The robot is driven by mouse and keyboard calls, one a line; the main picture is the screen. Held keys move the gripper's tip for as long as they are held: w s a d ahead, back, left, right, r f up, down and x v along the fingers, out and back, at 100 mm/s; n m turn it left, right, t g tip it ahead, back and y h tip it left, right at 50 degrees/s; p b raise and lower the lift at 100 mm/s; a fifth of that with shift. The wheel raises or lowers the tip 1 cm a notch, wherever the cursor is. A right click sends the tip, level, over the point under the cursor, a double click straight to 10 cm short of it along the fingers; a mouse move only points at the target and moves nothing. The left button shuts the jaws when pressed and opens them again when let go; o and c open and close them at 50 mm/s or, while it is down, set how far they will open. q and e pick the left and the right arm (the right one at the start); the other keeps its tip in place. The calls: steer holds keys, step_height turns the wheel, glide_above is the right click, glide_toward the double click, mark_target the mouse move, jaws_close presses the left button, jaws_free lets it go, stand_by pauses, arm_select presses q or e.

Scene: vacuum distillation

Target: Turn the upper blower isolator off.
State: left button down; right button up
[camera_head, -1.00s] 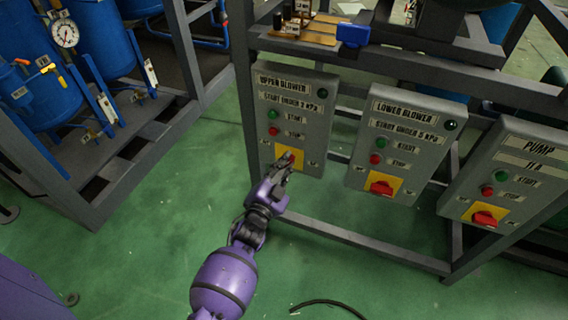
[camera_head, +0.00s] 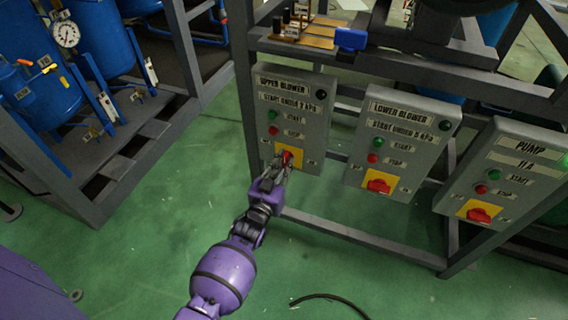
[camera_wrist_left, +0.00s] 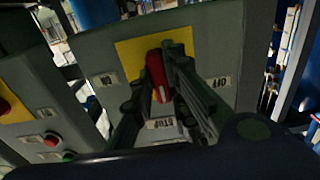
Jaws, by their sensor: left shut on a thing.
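The upper blower box (camera_head: 299,97) is a grey panel with a green start button, a red stop button and a yellow plate (camera_head: 296,150) low down. The red isolator handle (camera_head: 287,156) sits on that plate, partly hidden by my left gripper (camera_head: 282,163). The gripper is shut on the handle, one finger on each side. In the left wrist view the red handle (camera_wrist_left: 156,70) stands roughly upright in the picture between the fingers, on the yellow plate. Small labels flank it, upside down there. My right gripper is not in view.
The lower blower box (camera_head: 403,110) and the pump box (camera_head: 529,146) hang to the right, with similar red handles. A grey frame (camera_head: 350,246) carries the boxes. Blue tanks (camera_head: 95,35) stand at the left.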

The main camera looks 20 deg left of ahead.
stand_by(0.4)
arm_select(q)
steer(key=c, duration=1.7)
jaws_free()
steer(key=shift+s, duration=0.1)
steer(key=s, duration=1.1)
steer(key=shift+s+a, duration=0.2)
steer(key=shift+s, duration=0.2)
